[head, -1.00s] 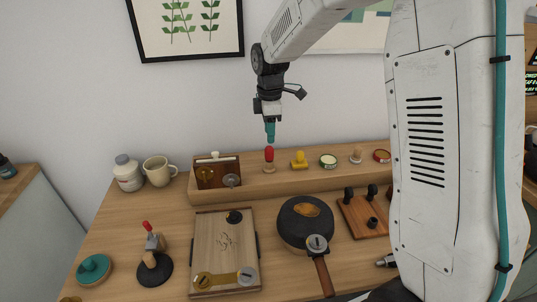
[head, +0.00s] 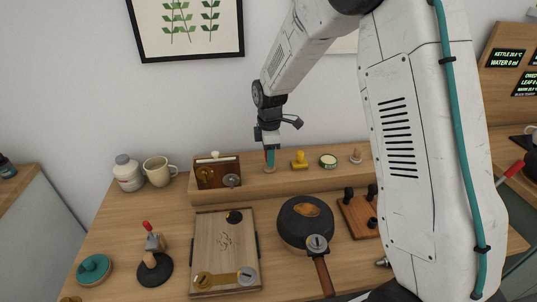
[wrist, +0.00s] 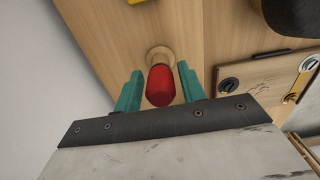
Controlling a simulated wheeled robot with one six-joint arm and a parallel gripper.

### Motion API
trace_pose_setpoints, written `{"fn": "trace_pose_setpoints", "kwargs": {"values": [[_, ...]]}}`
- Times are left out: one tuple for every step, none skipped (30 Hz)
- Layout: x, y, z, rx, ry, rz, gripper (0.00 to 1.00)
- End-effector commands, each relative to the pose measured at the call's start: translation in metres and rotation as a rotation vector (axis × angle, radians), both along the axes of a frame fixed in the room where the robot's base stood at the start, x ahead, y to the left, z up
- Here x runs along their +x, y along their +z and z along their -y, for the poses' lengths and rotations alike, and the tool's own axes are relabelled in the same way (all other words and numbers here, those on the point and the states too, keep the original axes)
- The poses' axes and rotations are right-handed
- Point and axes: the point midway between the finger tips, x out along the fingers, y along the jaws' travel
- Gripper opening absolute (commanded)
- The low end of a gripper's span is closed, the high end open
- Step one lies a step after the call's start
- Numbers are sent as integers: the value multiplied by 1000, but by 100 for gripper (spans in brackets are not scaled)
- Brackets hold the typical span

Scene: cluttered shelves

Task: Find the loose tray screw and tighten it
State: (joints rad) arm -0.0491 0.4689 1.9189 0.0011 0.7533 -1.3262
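A red-handled tool with a pale wooden base stands on the raised shelf; in the wrist view its red handle (wrist: 161,88) lies between my fingers. My gripper (head: 270,157) has two teal fingers, which also show in the wrist view (wrist: 160,72), open around the handle with a gap on each side. In the head view the gripper mostly hides the tool. The wooden tray (head: 222,240) lies on the table, with a black knob (head: 235,217), a brass round fitting (head: 203,281) and a silver one (head: 247,276). Which screw is loose cannot be told.
An open wooden box (head: 205,178) stands left. A dark pan (head: 306,221) sits right of the tray. A mug (head: 159,171) stands at the back left.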

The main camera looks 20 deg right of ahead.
Motion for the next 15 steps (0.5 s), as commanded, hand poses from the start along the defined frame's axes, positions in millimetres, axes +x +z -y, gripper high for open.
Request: {"fn": "trace_pose_setpoints", "kwargs": {"values": [[0, 0, 0, 0, 0, 0, 40], [0, 0, 0, 0, 0, 0, 40], [0, 0, 0, 0, 0, 0, 40], [0, 0, 0, 0, 0, 0, 40], [0, 0, 0, 0, 0, 0, 40], [0, 0, 0, 0, 0, 0, 40], [0, 0, 0, 0, 0, 0, 37], [0, 0, 0, 0, 0, 0, 29], [0, 0, 0, 0, 0, 0, 18], [0, 0, 0, 0, 0, 0, 9], [0, 0, 0, 0, 0, 0, 2], [0, 0, 0, 0, 0, 0, 2], [0, 0, 0, 0, 0, 0, 2], [0, 0, 0, 0, 0, 0, 2], [0, 1, 0, 0, 0, 0, 2]]}}
